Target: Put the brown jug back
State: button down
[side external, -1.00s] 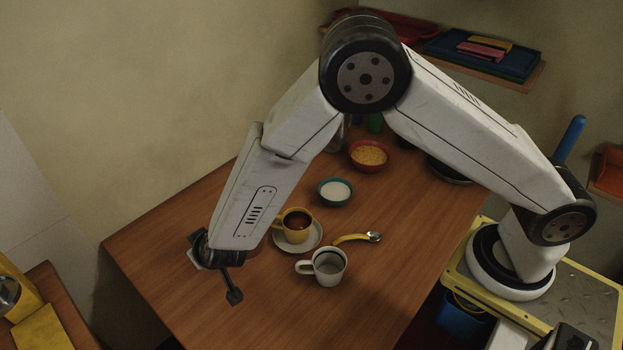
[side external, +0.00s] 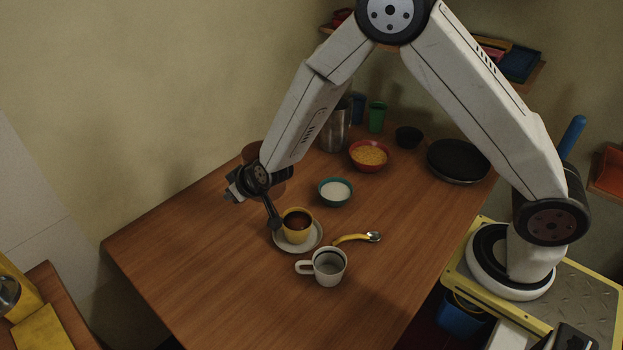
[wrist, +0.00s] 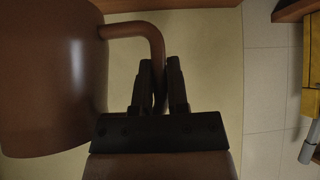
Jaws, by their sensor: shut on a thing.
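The brown jug (wrist: 50,75) fills the left of the wrist view, with its curved handle (wrist: 135,30) reaching right. My gripper (wrist: 159,75) is shut on the handle. In the side external view, the jug (side external: 251,152) is mostly hidden behind my forearm and wrist, with brown parts showing around them. My gripper there (side external: 256,200) is over the table's left part, left of the yellow cup. I cannot tell the exact height of the jug's base above the table.
A yellow cup (side external: 297,219) on a saucer (side external: 314,241), a white mug (side external: 328,266) and a yellow-handled spoon (side external: 352,239) stand near my gripper. A teal bowl (side external: 335,192), red bowl (side external: 369,156), metal canister (side external: 335,132) and black pan (side external: 458,160) are farther back. The table's front left (side external: 190,265) is clear.

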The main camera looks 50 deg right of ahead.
jog(key=shift+n+y, duration=0.6)
jog(key=shift+n, duration=0.3)
jog(key=d, duration=0.3)
jog(key=s+d, duration=0.1)
jog(key=d, duration=0.2)
jog(key=s+d+r, duration=0.1)
jog(key=d, duration=0.2)
jog(key=shift+s+d, duration=0.15)
jog(key=shift+d, duration=0.1)
jog(key=s+d+n+y, duration=0.1)
jog(key=s+d, duration=0.4)
jog(key=d, duration=0.1)
jog(key=shift+s+f+g, duration=0.15)
jog(key=shift+s+g, duration=0.15)
jog(key=shift+s, duration=0.05)
jog(key=shift+d, duration=0.1)
jog(key=w+f, duration=0.9)
jog(key=w, duration=0.4)
jog(key=shift+w+d+f, duration=0.15)
jog(key=shift+w+d, duration=0.1)
